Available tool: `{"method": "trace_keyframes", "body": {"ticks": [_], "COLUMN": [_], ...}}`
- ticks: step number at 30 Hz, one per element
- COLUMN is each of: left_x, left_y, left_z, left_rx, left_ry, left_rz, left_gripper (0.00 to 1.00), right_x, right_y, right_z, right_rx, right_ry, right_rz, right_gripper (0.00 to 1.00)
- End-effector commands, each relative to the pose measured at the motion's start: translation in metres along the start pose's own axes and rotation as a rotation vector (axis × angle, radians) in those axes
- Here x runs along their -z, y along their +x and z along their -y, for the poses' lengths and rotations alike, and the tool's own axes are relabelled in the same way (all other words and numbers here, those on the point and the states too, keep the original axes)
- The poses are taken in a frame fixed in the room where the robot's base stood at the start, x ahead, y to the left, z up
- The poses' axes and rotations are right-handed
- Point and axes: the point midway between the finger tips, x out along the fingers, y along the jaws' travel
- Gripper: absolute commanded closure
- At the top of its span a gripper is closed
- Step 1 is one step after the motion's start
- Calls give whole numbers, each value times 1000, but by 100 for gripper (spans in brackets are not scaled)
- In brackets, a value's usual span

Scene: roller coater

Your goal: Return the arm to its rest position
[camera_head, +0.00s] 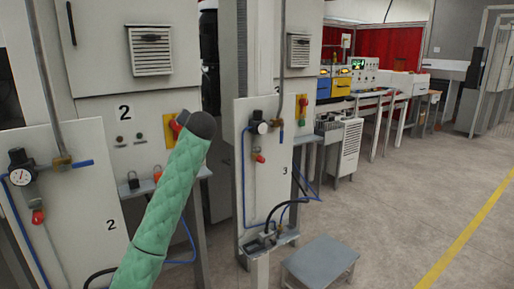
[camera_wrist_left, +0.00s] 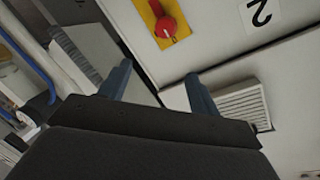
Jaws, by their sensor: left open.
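My left arm (camera_head: 168,205), in a green quilted sleeve, rises from the bottom of the head view and ends in a dark rounded joint in front of the cabinet marked 2. My left gripper (camera_wrist_left: 158,70) shows in the left wrist view with its two blue-grey fingers apart and nothing between them. In that view, the red rotary switch (camera_wrist_left: 166,27) on its yellow plate is beyond the fingertips, apart from them. In the head view the left fingers are hidden and the switch's yellow plate (camera_head: 169,131) is partly covered by my arm. My right gripper is in neither view.
Panel 2 (camera_head: 72,195) with a gauge and blue hose stands at left. Panel 3 (camera_head: 265,165) stands right of my arm. A low grey step (camera_head: 320,262) sits on open floor (camera_head: 400,220) at right.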

Motion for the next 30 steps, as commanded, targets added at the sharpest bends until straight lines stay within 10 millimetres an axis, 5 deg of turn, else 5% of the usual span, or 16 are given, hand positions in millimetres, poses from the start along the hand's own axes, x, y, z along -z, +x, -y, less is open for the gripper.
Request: {"method": "trace_keyframes", "body": {"ticks": [11,30], "left_x": [-43,-216], "left_y": [-78,-207], "left_z": [-50,-181], "left_rx": [-219,-591], "left_ry": [-210,-336], "left_rz": [-17,129], "left_gripper": [37,37], "right_x": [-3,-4], "right_y": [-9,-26], "right_z": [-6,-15], "right_rx": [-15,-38], "right_ry": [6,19], "right_rz": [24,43], "right_gripper": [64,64]}}
